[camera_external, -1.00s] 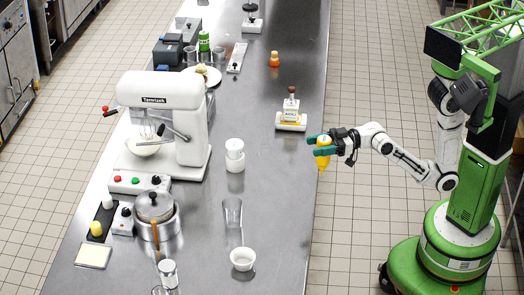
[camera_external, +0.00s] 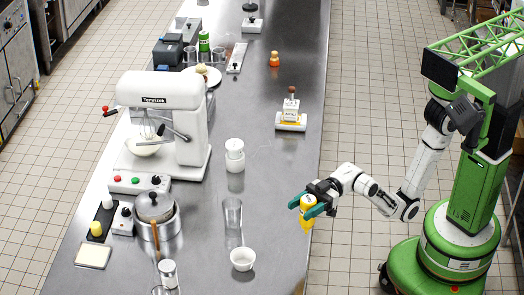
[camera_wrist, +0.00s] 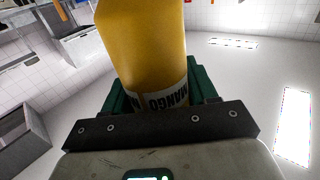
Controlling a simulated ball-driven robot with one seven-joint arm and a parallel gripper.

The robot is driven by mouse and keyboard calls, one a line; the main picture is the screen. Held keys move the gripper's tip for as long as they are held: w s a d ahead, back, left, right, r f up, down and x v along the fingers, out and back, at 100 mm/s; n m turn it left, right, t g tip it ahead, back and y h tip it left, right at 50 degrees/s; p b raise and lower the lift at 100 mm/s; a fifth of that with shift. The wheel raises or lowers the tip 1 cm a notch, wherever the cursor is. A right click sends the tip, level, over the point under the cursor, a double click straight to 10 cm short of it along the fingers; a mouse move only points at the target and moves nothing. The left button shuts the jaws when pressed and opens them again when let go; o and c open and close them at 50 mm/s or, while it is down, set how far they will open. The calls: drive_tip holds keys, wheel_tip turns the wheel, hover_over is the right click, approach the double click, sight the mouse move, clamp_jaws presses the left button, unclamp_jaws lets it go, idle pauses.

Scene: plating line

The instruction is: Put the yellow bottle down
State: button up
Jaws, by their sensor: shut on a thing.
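The yellow bottle (camera_external: 307,215) is held in my gripper (camera_external: 306,204) at the right edge of the steel counter (camera_external: 275,215). The teal fingers are shut on its sides. In the wrist view the bottle (camera_wrist: 145,45) fills the upper middle, with a white label reading MANGO, and part of my gripper (camera_wrist: 158,100) shows around it.
A white bowl (camera_external: 243,259) and a clear glass (camera_external: 232,212) stand left of my gripper. Stacked white cups (camera_external: 235,152) are farther back. Bare counter lies between the glass and my gripper.

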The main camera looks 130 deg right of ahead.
drive_tip(key=w+f+p, duration=0.1)
drive_tip(key=w+f, duration=0.8)
drive_tip(key=f, duration=0.1)
drive_tip(key=shift+d+f, duration=0.35)
drive_tip(key=shift+f, duration=0.05)
drive_tip(key=shift+w, duration=0.1)
drive_tip(key=shift+f, duration=0.2)
drive_tip(key=o, duration=0.8)
drive_tip(key=shift+c, duration=0.2)
